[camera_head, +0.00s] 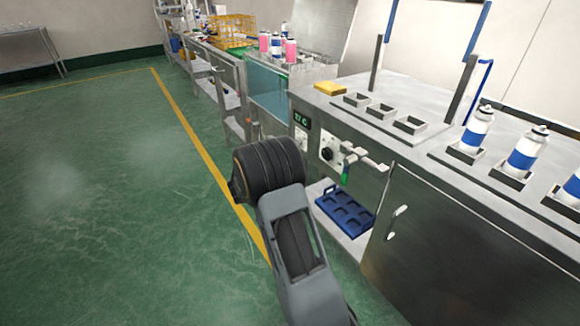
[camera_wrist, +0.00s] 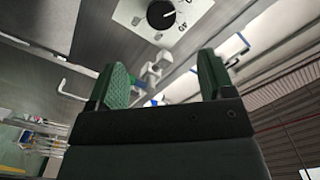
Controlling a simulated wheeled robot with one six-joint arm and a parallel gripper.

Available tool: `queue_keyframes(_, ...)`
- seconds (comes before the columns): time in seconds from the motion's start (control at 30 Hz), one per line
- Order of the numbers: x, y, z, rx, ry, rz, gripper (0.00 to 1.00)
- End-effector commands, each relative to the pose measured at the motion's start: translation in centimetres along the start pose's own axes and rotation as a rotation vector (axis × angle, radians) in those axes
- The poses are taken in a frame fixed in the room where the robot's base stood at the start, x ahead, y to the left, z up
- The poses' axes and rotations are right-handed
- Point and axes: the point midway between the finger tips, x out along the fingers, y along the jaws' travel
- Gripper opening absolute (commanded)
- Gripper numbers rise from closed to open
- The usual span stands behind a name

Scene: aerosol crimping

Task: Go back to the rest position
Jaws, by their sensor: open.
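My gripper (camera_wrist: 160,85) shows in the wrist view with its two green-padded fingers spread apart and nothing between them. Beyond the fingers are the steel bench front, a white panel with a black dial (camera_wrist: 161,14) and a white valve fitting (camera_wrist: 152,75). In the head view my arm stretches up the middle over the floor, left of the bench, and its dark wrist end stands in front of the lower bench. The fingers cannot be made out in that view.
The steel bench (camera_head: 420,182) runs along the right, holding white-and-blue cans (camera_head: 477,128), empty square holders (camera_head: 381,112) and a yellow sponge (camera_head: 330,88). A blue tray (camera_head: 345,210) sits on the lower shelf. A door handle (camera_head: 396,222) sticks out. Green floor (camera_head: 110,200) at left is clear.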

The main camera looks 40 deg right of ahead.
Motion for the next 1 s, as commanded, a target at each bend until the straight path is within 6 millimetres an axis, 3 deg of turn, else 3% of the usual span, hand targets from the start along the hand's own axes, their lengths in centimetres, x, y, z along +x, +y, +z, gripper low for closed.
queue_keyframes(0.33,-0.1,-0.9,-0.4,0.005,-0.027,-0.016,0.75)
queue_keyframes(0.47,-1.2,-5.2,-1.9,0.022,-0.182,-0.108,0.75)
queue_keyframes(0.53,-2.7,-8.8,-3.2,0.022,-0.328,-0.200,0.75)
queue_keyframes(0.7,-10.1,-17.3,-8.1,-0.079,-0.760,-0.505,0.75)
queue_keyframes(0.8,-15.6,-19.7,-11.8,-0.213,-0.991,-0.686,0.75)
queue_keyframes(0.9,-20.6,-19.9,-16.3,-0.400,-1.187,-0.850,0.75)
queue_keyframes(1.0,-24.3,-18.2,-20.9,-0.628,-1.336,-0.980,0.75)
